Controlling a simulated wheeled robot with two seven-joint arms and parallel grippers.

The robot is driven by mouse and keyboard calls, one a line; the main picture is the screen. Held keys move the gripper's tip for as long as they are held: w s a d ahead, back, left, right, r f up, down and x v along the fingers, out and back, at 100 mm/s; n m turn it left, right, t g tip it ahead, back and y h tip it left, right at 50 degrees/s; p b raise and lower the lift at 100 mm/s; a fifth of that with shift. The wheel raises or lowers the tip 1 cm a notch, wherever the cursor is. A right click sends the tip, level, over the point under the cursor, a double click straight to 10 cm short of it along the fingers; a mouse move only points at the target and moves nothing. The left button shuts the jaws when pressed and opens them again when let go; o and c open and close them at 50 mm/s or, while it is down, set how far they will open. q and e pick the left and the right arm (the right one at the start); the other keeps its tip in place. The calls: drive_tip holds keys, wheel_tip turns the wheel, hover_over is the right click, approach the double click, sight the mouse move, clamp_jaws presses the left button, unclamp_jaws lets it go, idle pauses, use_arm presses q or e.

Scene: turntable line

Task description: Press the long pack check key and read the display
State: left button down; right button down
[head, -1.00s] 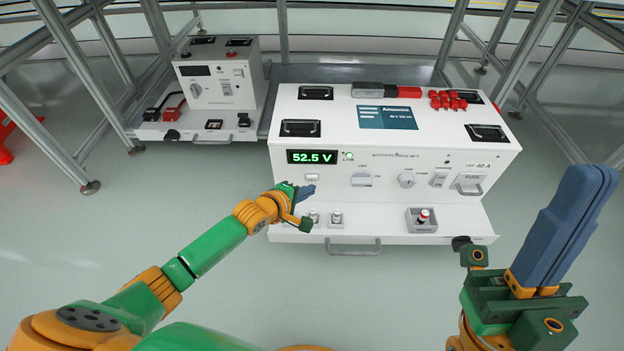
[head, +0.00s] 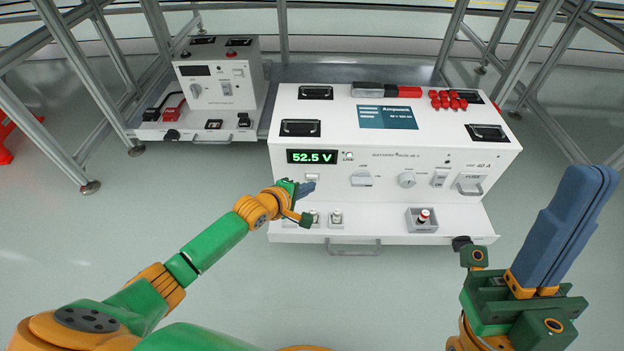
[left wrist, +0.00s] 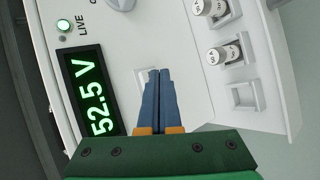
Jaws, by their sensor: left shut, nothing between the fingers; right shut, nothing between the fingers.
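The display (head: 312,157) on the white front panel of the large unit is lit and reads 52.5 V in green. It also shows, turned sideways, in the left wrist view (left wrist: 88,95). A small pale key (head: 312,177) sits just below the display. My left gripper (head: 312,187) is shut and empty, with its blue fingertips at the panel close to this key. In the left wrist view, the fingertips (left wrist: 159,72) partly cover the key (left wrist: 143,77), and I cannot tell whether they touch it. My right gripper (head: 601,174) is shut and empty, pointing up at the right.
A green lamp (left wrist: 64,23) marked LIVE glows beside the display. A smaller unit (head: 219,75) with a dark display stands at the back left.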

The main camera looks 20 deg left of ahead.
use_arm(q)
drive_tip(key=shift+w+a+b, duration=0.15)
drive_tip(key=shift+w+b, duration=0.15)
drive_tip(key=shift+w, duration=0.15)
idle(0.3)
idle(0.3)
drive_tip(key=shift+s+d+p, duration=0.25)
drive_tip(key=shift+s+p, duration=0.6)
drive_tip(key=shift+p, duration=0.3)
drive_tip(key=s+p, duration=0.2)
drive_tip(key=s+d+p, duration=0.1)
drive_tip(key=s+p, duration=0.1)
drive_tip(key=shift+s+d+p, duration=0.2)
drive_tip(key=shift+s+p, duration=0.15)
drive_tip(key=shift+s, duration=0.05)
